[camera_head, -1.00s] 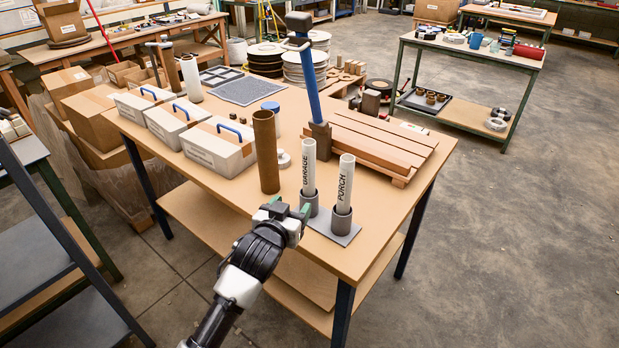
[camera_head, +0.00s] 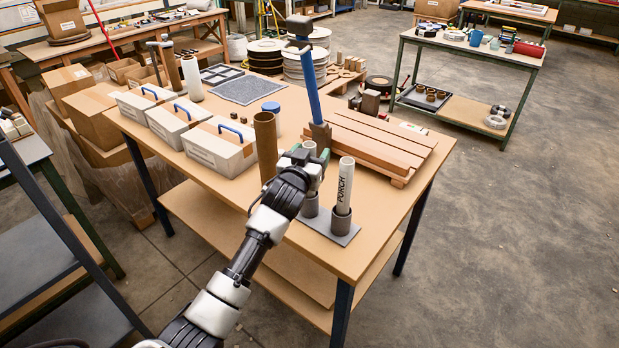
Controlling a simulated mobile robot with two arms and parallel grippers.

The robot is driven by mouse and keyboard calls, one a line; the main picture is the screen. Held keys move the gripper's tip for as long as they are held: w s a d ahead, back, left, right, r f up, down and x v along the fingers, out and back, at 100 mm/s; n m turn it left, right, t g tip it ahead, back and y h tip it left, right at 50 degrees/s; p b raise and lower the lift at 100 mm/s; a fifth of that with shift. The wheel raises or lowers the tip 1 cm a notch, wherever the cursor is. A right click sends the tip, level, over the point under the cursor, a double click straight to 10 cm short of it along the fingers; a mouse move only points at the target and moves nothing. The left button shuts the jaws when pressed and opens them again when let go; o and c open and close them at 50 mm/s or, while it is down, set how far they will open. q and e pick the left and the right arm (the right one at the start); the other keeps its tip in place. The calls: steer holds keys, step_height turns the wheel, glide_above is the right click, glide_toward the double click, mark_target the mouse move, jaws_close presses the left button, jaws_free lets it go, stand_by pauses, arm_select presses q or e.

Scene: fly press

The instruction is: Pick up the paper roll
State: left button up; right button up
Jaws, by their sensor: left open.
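A white paper roll (camera_head: 316,180) stands upright in a grey cup at the table's front right. My left gripper (camera_head: 311,159) is open at its upper part, with the fingers appearing to lie around it; contact cannot be told. The gripper hides most of this roll and its lettering. A second white roll marked PORCH (camera_head: 345,182) stands upright just to the right in its own grey cup (camera_head: 341,220). Both cups sit on a flat grey base plate (camera_head: 331,234). My right gripper is not in view.
A brown tube (camera_head: 265,145) stands close left of my gripper. Behind are a blue-handled upright tool (camera_head: 309,90) and stacked wooden boards (camera_head: 378,141). Several grey boxes with blue handles (camera_head: 216,149) line the table's left side. The table's front edge (camera_head: 300,240) is clear.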

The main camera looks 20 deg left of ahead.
arm_select(q)
steer(key=shift+w, duration=0.5)
jaws_close()
